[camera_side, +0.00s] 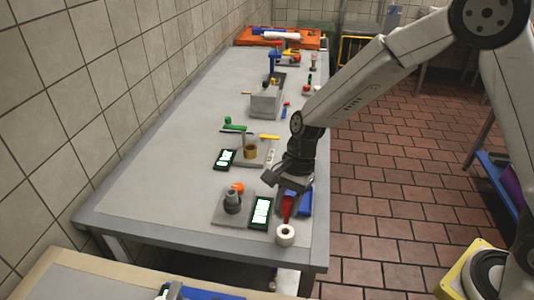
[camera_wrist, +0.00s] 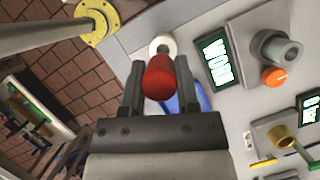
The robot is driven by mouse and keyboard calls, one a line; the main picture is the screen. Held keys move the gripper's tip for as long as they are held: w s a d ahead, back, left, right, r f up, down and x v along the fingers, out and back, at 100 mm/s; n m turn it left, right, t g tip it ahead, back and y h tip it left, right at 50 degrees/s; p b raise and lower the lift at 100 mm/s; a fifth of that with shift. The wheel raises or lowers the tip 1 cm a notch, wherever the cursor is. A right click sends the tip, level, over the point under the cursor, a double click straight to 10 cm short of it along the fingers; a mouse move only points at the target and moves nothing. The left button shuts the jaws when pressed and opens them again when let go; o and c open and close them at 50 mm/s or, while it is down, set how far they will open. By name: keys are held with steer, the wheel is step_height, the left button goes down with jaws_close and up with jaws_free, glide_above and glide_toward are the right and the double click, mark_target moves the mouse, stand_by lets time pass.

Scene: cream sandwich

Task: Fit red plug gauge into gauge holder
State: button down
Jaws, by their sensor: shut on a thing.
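A red plug gauge (camera_side: 287,208) is clamped in my gripper (camera_side: 288,190), which is above the near right part of the table. In the wrist view the red gauge (camera_wrist: 158,78) sits between the two dark fingers of my gripper (camera_wrist: 159,70). A blue block (camera_side: 304,202) lies beside and partly behind the gauge; it also shows below the fingers in the wrist view (camera_wrist: 188,97). I cannot tell which piece is the gauge holder.
A grey plate with a grey cylinder (camera_side: 232,203) and orange knob stands left of my gripper, beside a lit display (camera_side: 261,212). A brass cup fixture (camera_side: 250,152) is farther back. The table's (camera_side: 140,195) left side is clear.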

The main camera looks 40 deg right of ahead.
mark_target(286, 223)
steer(key=shift+f, duration=1)
steer(key=shift+f, duration=2.1)
stand_by(1.3)
steer(key=shift+c, duration=1.3)
jaws_free()
steer(key=v, duration=0.8)
steer(key=s+d+r+n+t+h, duration=0.2)
steer(key=s+d+n+t+h, duration=0.2)
steer(key=s+d+n, duration=0.7)
steer(key=shift+s+d+r+n, duration=0.35)
steer(key=shift+d+n, duration=0.45)
steer(key=shift+n, duration=0.4)
